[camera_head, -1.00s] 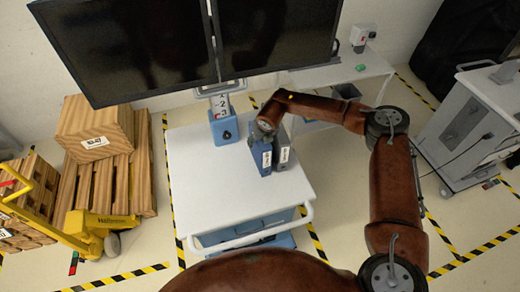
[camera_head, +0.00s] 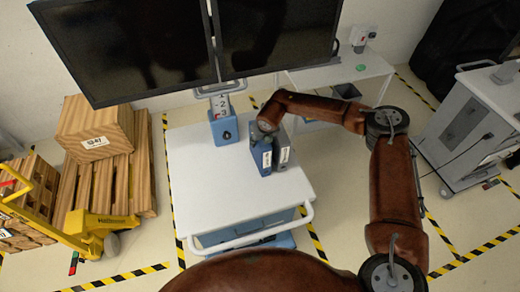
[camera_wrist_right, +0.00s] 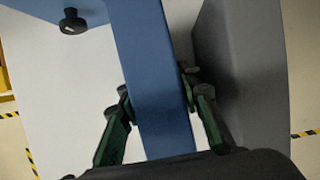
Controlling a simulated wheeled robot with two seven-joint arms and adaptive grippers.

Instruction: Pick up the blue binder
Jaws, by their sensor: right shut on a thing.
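The blue binder (camera_head: 261,158) stands upright on the white top of the cart (camera_head: 207,190), near its right side. A grey binder (camera_head: 282,151) stands just to its right. My right gripper (camera_head: 258,132) comes down on the blue binder from behind and above. In the right wrist view, its two fingers (camera_wrist_right: 160,105) lie on either side of the blue binder (camera_wrist_right: 146,50) and are shut on it. The grey binder (camera_wrist_right: 240,70) is beside the right finger there. I cannot tell whether the blue binder's bottom touches the cart. My left gripper is not in view.
A blue device (camera_head: 224,131) stands at the cart's back. Two dark monitors (camera_head: 130,45) hang over the back edge. A white side table (camera_head: 343,72) is behind right, a grey cart (camera_head: 465,125) far right, and wooden crates (camera_head: 98,130) left. The cart's front left is clear.

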